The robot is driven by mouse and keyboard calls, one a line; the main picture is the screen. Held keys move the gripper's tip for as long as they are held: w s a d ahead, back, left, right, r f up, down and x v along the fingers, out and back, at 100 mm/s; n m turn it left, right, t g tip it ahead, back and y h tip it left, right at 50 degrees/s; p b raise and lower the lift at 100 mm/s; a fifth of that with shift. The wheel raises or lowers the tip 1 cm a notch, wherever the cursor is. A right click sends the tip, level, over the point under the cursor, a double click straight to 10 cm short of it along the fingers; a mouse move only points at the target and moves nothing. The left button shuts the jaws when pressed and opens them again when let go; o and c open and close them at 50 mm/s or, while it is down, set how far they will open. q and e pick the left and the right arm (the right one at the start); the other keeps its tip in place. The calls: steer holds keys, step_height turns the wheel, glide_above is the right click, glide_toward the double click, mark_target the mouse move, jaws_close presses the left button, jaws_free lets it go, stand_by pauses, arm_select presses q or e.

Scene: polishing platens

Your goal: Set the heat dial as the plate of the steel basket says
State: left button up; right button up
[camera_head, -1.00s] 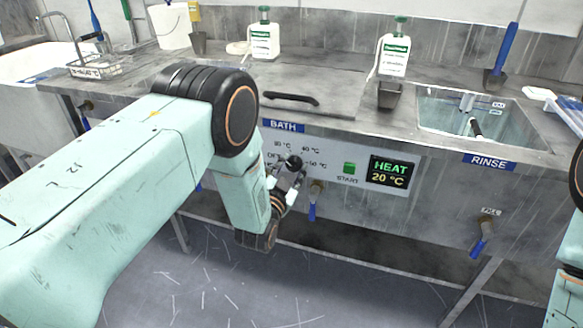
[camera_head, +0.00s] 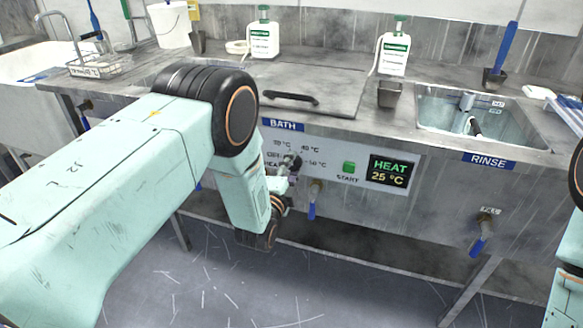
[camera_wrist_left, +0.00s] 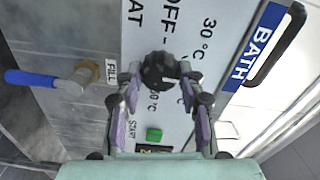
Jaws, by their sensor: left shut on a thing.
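The black heat dial (camera_head: 291,161) is on the grey panel under the BATH label, with temperature marks around it. My left gripper (camera_head: 287,167) is shut on the dial; the left wrist view shows its two fingers (camera_wrist_left: 162,80) on either side of the dial knob (camera_wrist_left: 158,70). The display (camera_head: 388,172) reads HEAT 25 °C. The steel basket (camera_head: 97,63) stands at the far left on the bench, with a white plate (camera_head: 95,72) on its front. The plate's text ends in °C, but its number is too small to read surely. My right gripper is out of view.
The green START button (camera_head: 348,167) is right of the dial. A blue-handled tap (camera_head: 313,200) hangs between them, lower down. The bath lid (camera_head: 330,85) is closed above the panel. The rinse sink (camera_head: 490,115) is at the right.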

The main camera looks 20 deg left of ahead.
arm_select(q)
steer(key=m, duration=0.5)
steer(key=shift+w+r+m, duration=0.1)
steer(key=shift+m, duration=0.2)
stand_by(0.4)
steer(key=o, duration=1.2)
steer(key=shift+c, duration=0.2)
steer(key=s, duration=1.2)
steer(key=shift+a, duration=0.2)
